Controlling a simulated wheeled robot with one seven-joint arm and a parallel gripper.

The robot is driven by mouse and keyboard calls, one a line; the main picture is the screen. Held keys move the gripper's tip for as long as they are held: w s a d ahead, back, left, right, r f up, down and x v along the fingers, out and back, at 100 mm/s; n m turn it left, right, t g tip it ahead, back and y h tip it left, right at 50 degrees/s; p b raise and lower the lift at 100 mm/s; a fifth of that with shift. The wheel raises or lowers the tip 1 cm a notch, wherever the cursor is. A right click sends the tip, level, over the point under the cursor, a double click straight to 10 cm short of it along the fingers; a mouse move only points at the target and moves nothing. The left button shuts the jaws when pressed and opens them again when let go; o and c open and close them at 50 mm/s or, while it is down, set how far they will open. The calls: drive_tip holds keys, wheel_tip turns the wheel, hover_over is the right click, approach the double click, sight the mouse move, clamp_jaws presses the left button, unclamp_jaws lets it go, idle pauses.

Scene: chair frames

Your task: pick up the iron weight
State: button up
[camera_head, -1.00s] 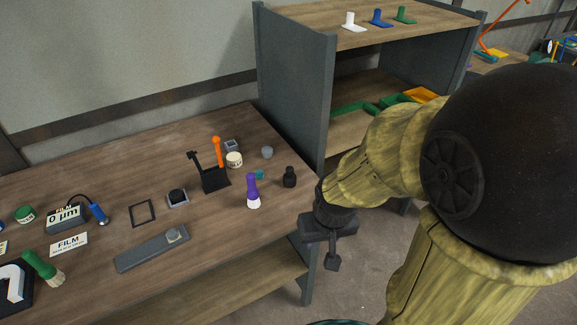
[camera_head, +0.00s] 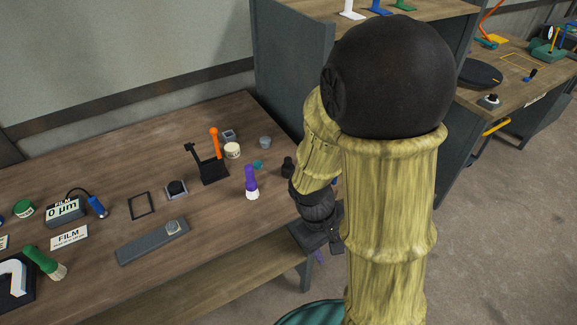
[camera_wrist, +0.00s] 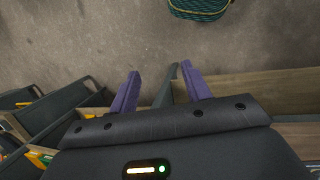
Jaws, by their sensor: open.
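The iron weight, which appears to be the small black knobbed piece (camera_head: 287,167), stands upright near the right end of the wooden workbench (camera_head: 110,165) in the head view. My arm partly overlaps its right side. My gripper (camera_head: 320,252) is just off the bench's right end, below the weight in the picture and apart from it. In the wrist view my gripper (camera_wrist: 158,72) shows two purple fingers spread apart with nothing between them. The weight is not seen in the wrist view, which looks at the floor and furniture edges.
A purple brush (camera_head: 251,182) stands just left of the weight. A dark shelf unit (camera_head: 285,75) rises at the back right. A teal patterned object (camera_wrist: 198,8) is on the floor.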

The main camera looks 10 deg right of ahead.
drive_tip(key=d+n+g+h+p, duration=0.1)
drive_tip(key=d+n+h+p, duration=0.1)
drive_tip(key=d+n+h, duration=0.5)
drive_tip(key=n+t+y+p, duration=0.4)
drive_tip(key=n+t+y, duration=0.1)
drive_tip(key=n+t, duration=1.6)
approach(288, 164)
drive_tip(key=shift+n+g, duration=0.5)
drive_tip(key=v, duration=0.4)
drive_tip(key=shift+a+r, duration=0.25)
drive_tip(key=shift+a, duration=0.05)
drive_tip(key=shift+h, duration=0.3)
drive_tip(key=p+x, duration=0.2)
drive_tip(key=x, duration=0.9)
drive_tip(key=shift+w+p, duration=0.15)
drive_tip(key=shift+p, duration=0.25)
drive_tip(key=shift+w+d, duration=0.2)
drive_tip(key=shift+w, duration=0.15)
